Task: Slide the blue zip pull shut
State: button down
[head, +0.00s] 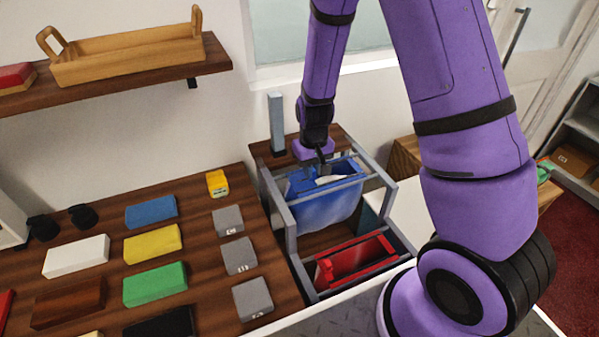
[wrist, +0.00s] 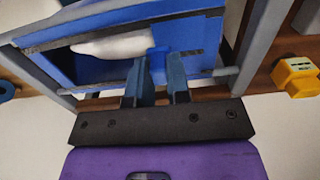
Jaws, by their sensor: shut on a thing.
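A blue pouch (head: 325,207) hangs in a grey frame right of the swatch counter. Its top is partly open and something white (head: 331,179) shows inside. In the wrist view the pouch (wrist: 190,32) fills the upper middle, with the white content (wrist: 115,45) left of the jaws. The blue zip pull (wrist: 158,62) stands at the pouch's opening, between my fingers. My gripper (wrist: 161,75) is shut on it. In the head view my gripper (head: 320,160) is at the pouch's far edge, and the pull is too small to make out.
A red pouch (head: 355,262) sits in the front of the grey frame (head: 290,235). A grey post (head: 276,122) stands behind. Coloured blocks lie on the counter at left, with a yellow item (head: 217,184) near the frame. A wooden tray (head: 128,56) rests on the wall shelf.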

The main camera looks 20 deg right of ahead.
aim_at(354, 165)
jog(key=d, duration=1.3)
jog(key=shift+d, duration=0.25)
jog(key=c, duration=1.1)
grip_release()
jog(key=shift+d, duration=0.15)
jog(key=shift+r, duration=0.5)
notch_tip(354, 165, up, 10)
jog(key=shift+f, duration=0.1)
